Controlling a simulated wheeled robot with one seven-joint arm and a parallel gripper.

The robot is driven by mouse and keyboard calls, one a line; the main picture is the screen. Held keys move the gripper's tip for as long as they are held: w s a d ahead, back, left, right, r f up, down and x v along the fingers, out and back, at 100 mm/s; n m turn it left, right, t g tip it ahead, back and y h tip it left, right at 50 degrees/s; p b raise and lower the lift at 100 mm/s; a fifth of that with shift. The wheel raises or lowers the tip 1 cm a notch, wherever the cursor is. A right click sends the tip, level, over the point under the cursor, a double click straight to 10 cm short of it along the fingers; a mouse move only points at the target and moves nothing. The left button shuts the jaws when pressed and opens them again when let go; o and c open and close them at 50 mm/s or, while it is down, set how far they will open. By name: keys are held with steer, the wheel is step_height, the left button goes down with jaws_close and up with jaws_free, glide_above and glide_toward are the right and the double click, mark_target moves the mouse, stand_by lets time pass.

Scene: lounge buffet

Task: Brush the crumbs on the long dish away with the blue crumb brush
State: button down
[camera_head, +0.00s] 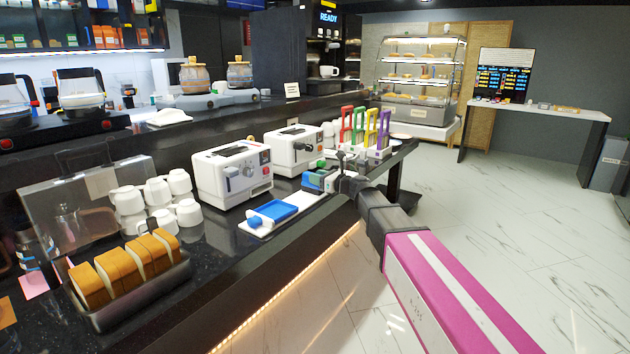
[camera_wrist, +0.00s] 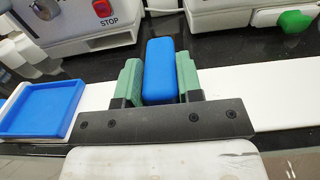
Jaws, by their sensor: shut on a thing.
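The blue crumb brush (camera_wrist: 161,70) is between the green fingers of my gripper (camera_wrist: 160,76) in the wrist view; its blue handle fills the gap and its bristles are hidden. In the head view my gripper (camera_head: 322,179) is over the far end of the long white dish (camera_head: 303,203), close to the counter's front edge. The dish (camera_wrist: 245,106) runs left to right behind the fingers in the wrist view. I cannot make out crumbs on it in either view; part of it is hidden by my gripper.
A blue tray (camera_head: 273,212) is at the near end of the dish. Two white toasters (camera_head: 232,172) stand behind it. A bread rack (camera_head: 130,270) and white cups (camera_head: 158,195) are at the left. Coloured racks (camera_head: 361,128) stand beyond. A green-ended object (camera_wrist: 295,20) shows at the wrist view's upper right.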

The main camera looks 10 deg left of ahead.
steer(key=shift+w+d, duration=0.45)
steer(key=shift+w, duration=0.7)
steer(key=shift+w+d, duration=0.5)
steer(key=shift+w, duration=0.7)
steer(key=shift+w+d, duration=0.45)
steer(key=shift+w, duration=0.7)
steer(key=shift+s+a+f, duration=0.1)
steer(key=shift+s+a, duration=0.85)
steer(key=shift+s, duration=1.4)
steer(key=shift+s+a+r, duration=0.1)
steer(key=shift+s+a, duration=0.85)
steer(key=shift+s, duration=1.45)
steer(key=shift+s+a+f, duration=0.1)
steer(key=shift+s+a, duration=0.85)
steer(key=shift+s, duration=1.4)
steer(key=shift+w+d, duration=0.25)
steer(key=shift+w, duration=0.4)
steer(key=shift+w+d, duration=0.2)
steer(key=shift+w, duration=0.4)
steer(key=shift+w+d, duration=0.25)
steer(key=shift+w, duration=0.4)
